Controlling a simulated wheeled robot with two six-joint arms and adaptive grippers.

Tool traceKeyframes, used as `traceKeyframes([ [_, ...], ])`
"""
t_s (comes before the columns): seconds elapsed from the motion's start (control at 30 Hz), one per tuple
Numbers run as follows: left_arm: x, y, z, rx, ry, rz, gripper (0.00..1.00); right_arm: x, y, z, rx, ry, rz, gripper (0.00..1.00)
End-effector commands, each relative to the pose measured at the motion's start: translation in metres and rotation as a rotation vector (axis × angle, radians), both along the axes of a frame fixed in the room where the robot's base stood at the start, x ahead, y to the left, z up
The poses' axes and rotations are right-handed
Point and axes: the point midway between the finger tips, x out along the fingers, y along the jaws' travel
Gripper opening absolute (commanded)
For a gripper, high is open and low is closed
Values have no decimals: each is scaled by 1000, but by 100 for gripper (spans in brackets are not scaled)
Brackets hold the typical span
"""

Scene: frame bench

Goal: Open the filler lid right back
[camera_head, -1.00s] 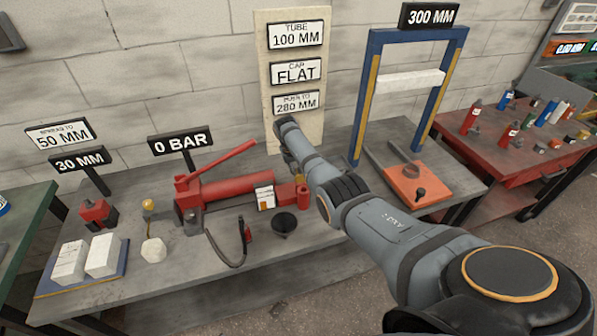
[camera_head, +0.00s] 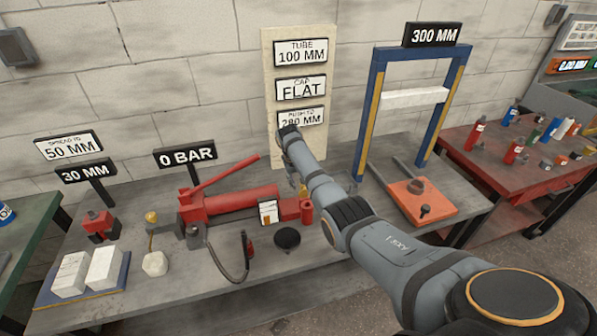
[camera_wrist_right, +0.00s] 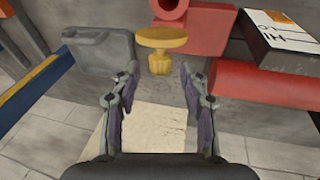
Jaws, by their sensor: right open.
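My right gripper (camera_wrist_right: 159,76) is open in the right wrist view, with nothing between its fingers. A yellow piece (camera_wrist_right: 160,38), a flat round top over a ribbed stem, stands just beyond and between the fingertips, apart from them. It appears to be the filler lid, though I cannot be sure. It is beside the red pump body (camera_wrist_right: 205,32). In the head view my right arm reaches over the bench to the right end of the red pump (camera_head: 240,203); the fingers are mostly hidden there. My left gripper is not in view.
A grey block-like part (camera_wrist_right: 98,50) lies close beside the yellow piece. A white and orange labelled box (camera_head: 268,213) and a black round piece (camera_head: 287,238) are near the pump. The sign board (camera_head: 294,80) stands behind; the blue press frame (camera_head: 370,110) is to the right.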

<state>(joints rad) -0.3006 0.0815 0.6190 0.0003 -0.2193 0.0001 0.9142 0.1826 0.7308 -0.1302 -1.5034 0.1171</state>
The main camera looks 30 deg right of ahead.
Motion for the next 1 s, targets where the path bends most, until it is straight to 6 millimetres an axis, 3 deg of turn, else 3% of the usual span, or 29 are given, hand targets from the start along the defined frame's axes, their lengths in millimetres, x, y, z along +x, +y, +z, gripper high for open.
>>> traceKeyframes([
  [0.2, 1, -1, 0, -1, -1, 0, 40, -5, 15, 53, 1, -3, 1, 45],
  [0.4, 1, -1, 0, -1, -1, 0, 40, -9, 22, 83, 1, 0, 0, 45],
  [1.0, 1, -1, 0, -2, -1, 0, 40, -11, 24, 89, 1, 1, 0, 45],
])
